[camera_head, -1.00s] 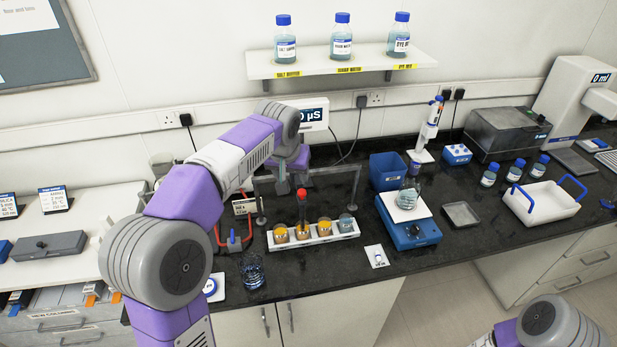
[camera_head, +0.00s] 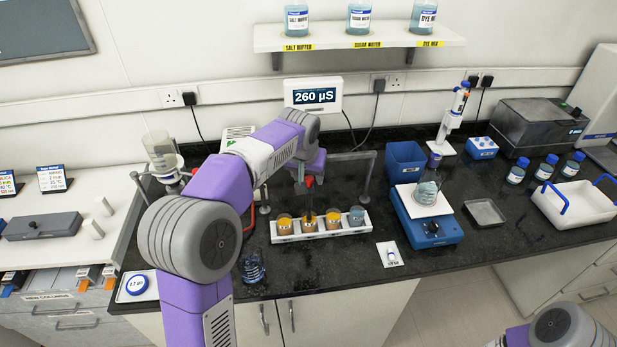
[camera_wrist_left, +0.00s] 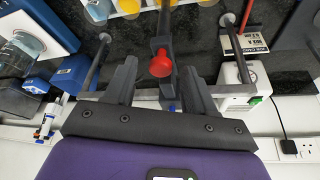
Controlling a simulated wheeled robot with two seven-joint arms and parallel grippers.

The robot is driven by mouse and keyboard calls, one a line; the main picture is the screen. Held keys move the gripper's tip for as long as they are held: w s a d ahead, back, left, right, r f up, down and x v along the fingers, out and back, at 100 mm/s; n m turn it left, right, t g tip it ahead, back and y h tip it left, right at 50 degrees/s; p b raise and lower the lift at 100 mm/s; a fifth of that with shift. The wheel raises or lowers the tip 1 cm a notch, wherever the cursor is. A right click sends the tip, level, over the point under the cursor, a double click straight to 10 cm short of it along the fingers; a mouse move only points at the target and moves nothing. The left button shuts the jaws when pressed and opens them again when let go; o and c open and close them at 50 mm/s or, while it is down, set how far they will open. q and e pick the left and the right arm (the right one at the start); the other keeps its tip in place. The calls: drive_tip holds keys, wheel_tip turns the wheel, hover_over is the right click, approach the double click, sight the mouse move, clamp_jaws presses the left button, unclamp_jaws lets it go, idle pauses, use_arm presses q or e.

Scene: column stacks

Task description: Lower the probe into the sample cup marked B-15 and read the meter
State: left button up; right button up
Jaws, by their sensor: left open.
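The probe has a red knob (camera_head: 310,182) and a dark shaft. In the head view its shaft reaches down to the second cup from the left (camera_head: 310,222), which holds orange liquid; the depth of the tip is hidden. No cup marking is readable. The cups stand in a white rack (camera_head: 346,230). The meter (camera_head: 314,95) on the wall reads 260 µS. My left gripper (camera_head: 306,178) is over the rack. In the left wrist view its fingers (camera_wrist_left: 158,88) are open, spread on both sides of the red knob (camera_wrist_left: 161,64). My right gripper is out of view.
A grey frame (camera_head: 368,172) stands behind the rack. A blue balance (camera_head: 420,225) with a flask is to the right, a small white card (camera_head: 389,254) before it. A glass beaker (camera_head: 252,267) stands front left.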

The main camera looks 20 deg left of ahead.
use_arm(q)
drive_tip(key=shift+a+f, duration=0.1)
drive_tip(key=shift+f, duration=0.2)
clamp_jaws()
wheel_tip(320, 180, up, 6)
drive_tip(key=p, duration=0.5)
drive_tip(key=shift+w+r+p, duration=0.15)
drive_tip(key=shift+r+p, duration=0.1)
drive_tip(key=shift+p, duration=0.15)
